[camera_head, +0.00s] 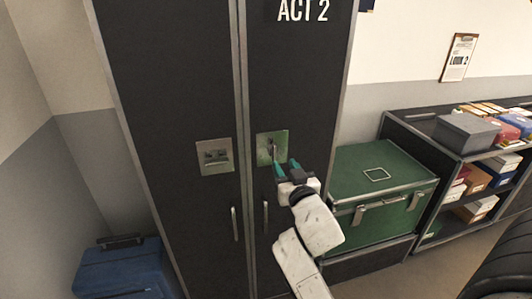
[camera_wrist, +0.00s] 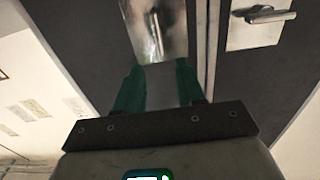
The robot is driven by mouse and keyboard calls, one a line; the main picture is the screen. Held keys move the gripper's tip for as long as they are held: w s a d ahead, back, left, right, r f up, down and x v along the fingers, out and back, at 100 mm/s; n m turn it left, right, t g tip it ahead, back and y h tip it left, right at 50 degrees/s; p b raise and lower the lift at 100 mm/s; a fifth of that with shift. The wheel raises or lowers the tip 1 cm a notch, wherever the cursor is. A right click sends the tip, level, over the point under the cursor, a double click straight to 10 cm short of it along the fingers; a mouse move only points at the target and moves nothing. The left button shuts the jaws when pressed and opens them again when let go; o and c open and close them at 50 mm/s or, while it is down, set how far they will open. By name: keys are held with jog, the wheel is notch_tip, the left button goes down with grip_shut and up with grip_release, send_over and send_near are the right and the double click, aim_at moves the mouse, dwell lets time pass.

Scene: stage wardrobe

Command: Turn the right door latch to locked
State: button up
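The right door latch (camera_head: 271,146) sits on a pale metal plate on the dark right wardrobe door. Its lever looks small and roughly upright in the head view. In the wrist view the plate (camera_wrist: 172,22) is at the top centre, with a blurred, roughly upright lever on it. My gripper (camera_head: 286,165) is just below and right of the latch in the head view. Its two green fingers stand apart in the wrist view (camera_wrist: 161,68), with nothing clearly held between them. The latch shows beyond the fingertips; I cannot tell whether they touch it.
The left door latch (camera_head: 215,156) has a level lever on its own plate. Vertical door handles (camera_head: 234,223) are below. A green trunk (camera_head: 380,190) stands close on the right, beside a shelf of boxes (camera_head: 466,132). A blue case (camera_head: 125,270) is on the floor at left.

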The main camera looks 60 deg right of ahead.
aim_at(276, 151)
jog(key=p+x, duration=0.2)
jog(key=x, duration=0.6)
jog(key=shift+w+d, duration=0.25)
jog(key=shift+d, duration=0.05)
grip_shut()
